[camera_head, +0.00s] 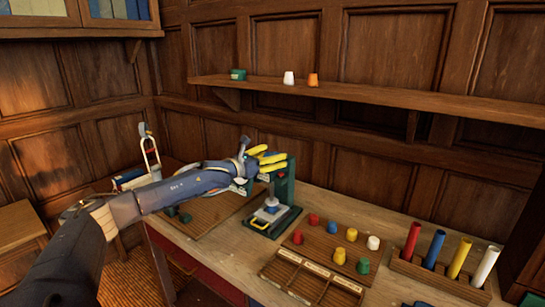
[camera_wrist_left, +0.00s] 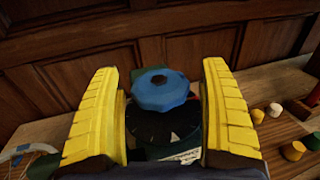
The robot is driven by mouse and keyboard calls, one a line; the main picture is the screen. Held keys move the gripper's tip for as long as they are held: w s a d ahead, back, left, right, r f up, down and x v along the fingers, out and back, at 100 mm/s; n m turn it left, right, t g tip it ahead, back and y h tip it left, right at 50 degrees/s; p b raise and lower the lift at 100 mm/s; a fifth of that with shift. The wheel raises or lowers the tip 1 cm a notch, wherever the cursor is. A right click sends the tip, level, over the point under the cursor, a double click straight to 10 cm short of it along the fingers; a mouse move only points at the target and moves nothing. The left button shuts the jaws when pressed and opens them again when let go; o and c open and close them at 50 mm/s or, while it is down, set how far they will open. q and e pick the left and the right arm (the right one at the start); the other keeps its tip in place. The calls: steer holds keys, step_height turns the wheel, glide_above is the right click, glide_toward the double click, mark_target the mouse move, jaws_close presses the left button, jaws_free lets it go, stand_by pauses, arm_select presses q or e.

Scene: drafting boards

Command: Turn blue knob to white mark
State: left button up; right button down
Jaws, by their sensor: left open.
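The blue knob (camera_wrist_left: 160,89) is a faceted disc with a dark centre, seen in the left wrist view. It stands over a black dial face (camera_wrist_left: 158,128) with small pale marks; I cannot tell which one is the white mark. My left gripper (camera_wrist_left: 165,95) is open. Its yellow fingers frame the knob left and right in the picture, with gaps on both sides and no visible contact. In the head view my left gripper (camera_head: 270,161) is beside the upright of a green stand (camera_head: 285,182). My right gripper is out of view.
Right of the stand, a board (camera_head: 326,246) carries several coloured pegs, and a sectioned wooden tray (camera_head: 309,282) lies in front. A rack (camera_head: 432,276) holds upright coloured cylinders. A wall shelf (camera_head: 370,92) runs above. A flat board (camera_head: 205,215) lies under my left arm.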

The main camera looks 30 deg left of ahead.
arm_select(q)
steer(key=c, duration=1.4)
steer(key=shift+o, duration=0.2)
steer(key=shift+d+y, duration=0.15)
steer(key=shift+y, duration=0.15)
